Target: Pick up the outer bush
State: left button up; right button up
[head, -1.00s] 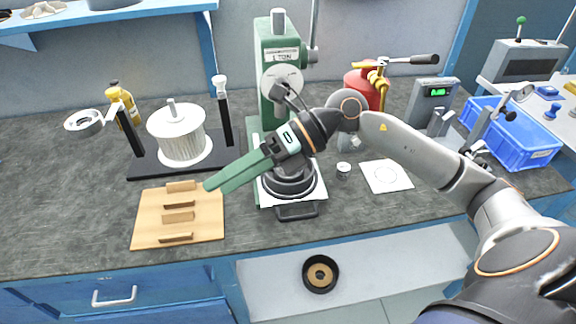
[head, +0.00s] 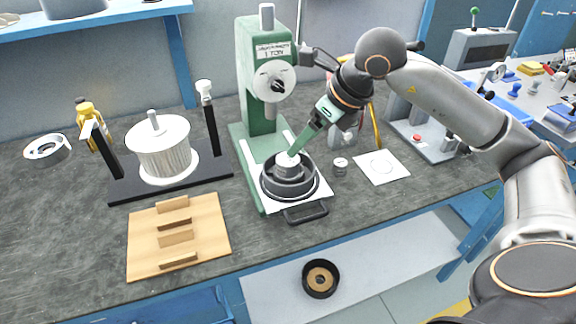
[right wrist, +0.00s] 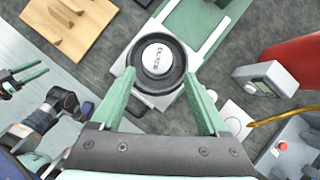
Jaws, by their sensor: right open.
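A pale round piece, which I take to be the outer bush (head: 288,165), sits in a dark ring-shaped housing (head: 290,186) on the green press. In the right wrist view its light lettered top (right wrist: 157,58) shows inside the black ring, beyond and between my fingertips. My right gripper (head: 296,150) is open and points down close over it. In the right wrist view the right gripper (right wrist: 160,75) has nothing between its fingers. My left gripper (right wrist: 30,70) shows small at the left edge of the right wrist view; its opening is unclear. It is outside the head view.
The green press column (head: 262,90) stands just behind. A small metal cylinder (head: 340,167) and a white card (head: 381,167) lie to the right. A wooden board (head: 150,262) with slats and a black stand with a white ribbed cylinder (head: 163,150) are left. Bench front is mostly clear.

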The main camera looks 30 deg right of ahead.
aim_at(288, 159)
jog(key=x, duration=0.8)
jog(key=shift+w+a+f, duration=0.15)
jog(key=shift+a+f, duration=0.15)
grip_shut()
dwell(0.3)
